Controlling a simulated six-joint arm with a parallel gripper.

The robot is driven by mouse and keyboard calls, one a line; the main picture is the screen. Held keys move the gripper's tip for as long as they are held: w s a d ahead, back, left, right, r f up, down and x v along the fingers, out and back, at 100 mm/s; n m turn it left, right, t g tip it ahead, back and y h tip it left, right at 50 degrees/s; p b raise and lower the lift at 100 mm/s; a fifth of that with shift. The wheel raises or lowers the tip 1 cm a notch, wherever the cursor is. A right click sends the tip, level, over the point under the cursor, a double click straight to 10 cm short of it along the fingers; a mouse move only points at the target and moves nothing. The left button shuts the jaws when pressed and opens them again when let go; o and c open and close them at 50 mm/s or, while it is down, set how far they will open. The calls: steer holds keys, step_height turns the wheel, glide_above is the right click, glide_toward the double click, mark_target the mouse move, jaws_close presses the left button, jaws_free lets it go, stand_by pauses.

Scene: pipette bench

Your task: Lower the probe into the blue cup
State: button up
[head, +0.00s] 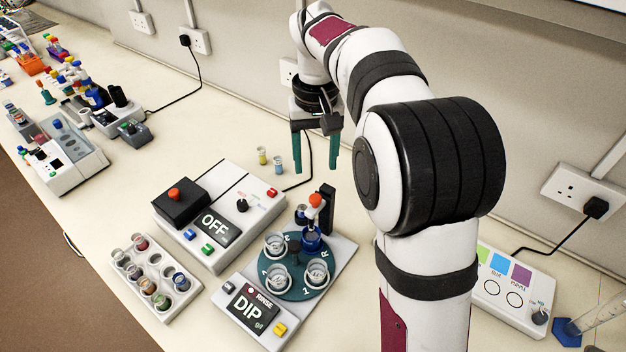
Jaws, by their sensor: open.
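The blue cup (311,242) sits on the teal turntable (262,268) of a white instrument, at the turntable's far side. A probe with an orange top (315,199) stands above the blue cup, in front of a black post (328,205). The probe's lower end is too small to make out, so I cannot tell whether it is inside the cup. My gripper (315,171) hangs with its green fingers pointing down and apart, empty.
Several clear cups (277,276) share the turntable. The display (248,309) reads "RINSE" and "DIP", with a yellow button (280,328) nearby. A white box reading "OFF" (216,224), a vial rack (126,278) and two small vials (262,155) stand to the left.

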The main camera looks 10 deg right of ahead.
mark_target(315, 197)
step_height(315, 197, down, 9)
steer(key=shift+f, duration=0.1)
jaws_close()
stand_by(0.3)
stand_by(1.1)
